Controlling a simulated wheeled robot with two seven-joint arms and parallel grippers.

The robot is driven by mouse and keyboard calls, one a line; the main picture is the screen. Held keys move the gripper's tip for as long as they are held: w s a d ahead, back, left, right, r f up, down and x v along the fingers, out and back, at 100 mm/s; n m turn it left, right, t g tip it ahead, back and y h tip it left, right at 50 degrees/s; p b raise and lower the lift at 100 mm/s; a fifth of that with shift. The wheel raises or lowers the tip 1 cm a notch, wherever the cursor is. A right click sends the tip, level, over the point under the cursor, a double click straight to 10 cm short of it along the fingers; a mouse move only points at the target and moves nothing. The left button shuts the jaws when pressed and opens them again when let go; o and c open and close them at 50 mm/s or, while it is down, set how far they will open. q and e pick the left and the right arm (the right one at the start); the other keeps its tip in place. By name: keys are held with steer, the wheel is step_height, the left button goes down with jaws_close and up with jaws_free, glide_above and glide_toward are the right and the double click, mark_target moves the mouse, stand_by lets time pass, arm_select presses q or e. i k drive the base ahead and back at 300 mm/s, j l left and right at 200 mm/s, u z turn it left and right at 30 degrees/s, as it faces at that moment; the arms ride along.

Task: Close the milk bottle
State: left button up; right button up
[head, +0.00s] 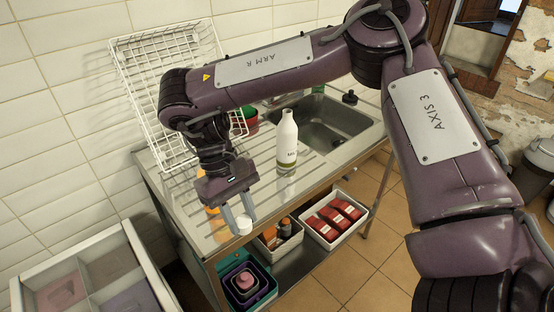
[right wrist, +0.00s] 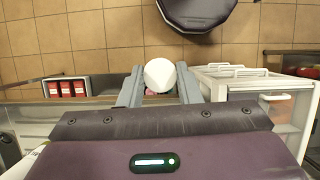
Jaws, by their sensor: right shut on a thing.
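The milk bottle (head: 287,146) is white with a green band low on its side. It stands upright on the metal drainboard (head: 262,161), left of the sink basin. My right gripper (head: 241,216) is shut on a small white cap (head: 244,225). It points down and holds the cap near the counter's front edge, to the left and in front of the bottle, apart from it. In the right wrist view the cap (right wrist: 160,75) sits between the two fingertips (right wrist: 159,88). The bottle's mouth is too small to make out clearly. My left gripper is out of view.
A white wire rack (head: 160,62) stands behind left. A red and green container (head: 250,118) is near the wall. Orange things are partly hidden behind my gripper. Below are a bin of red packs (head: 314,229) and a purple-green bin (head: 262,294). A divided drawer (head: 131,238) is lower left.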

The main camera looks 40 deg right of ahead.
mark_target(286, 130)
steer(key=l+u, duration=0.15)
steer(key=l, duration=2.55)
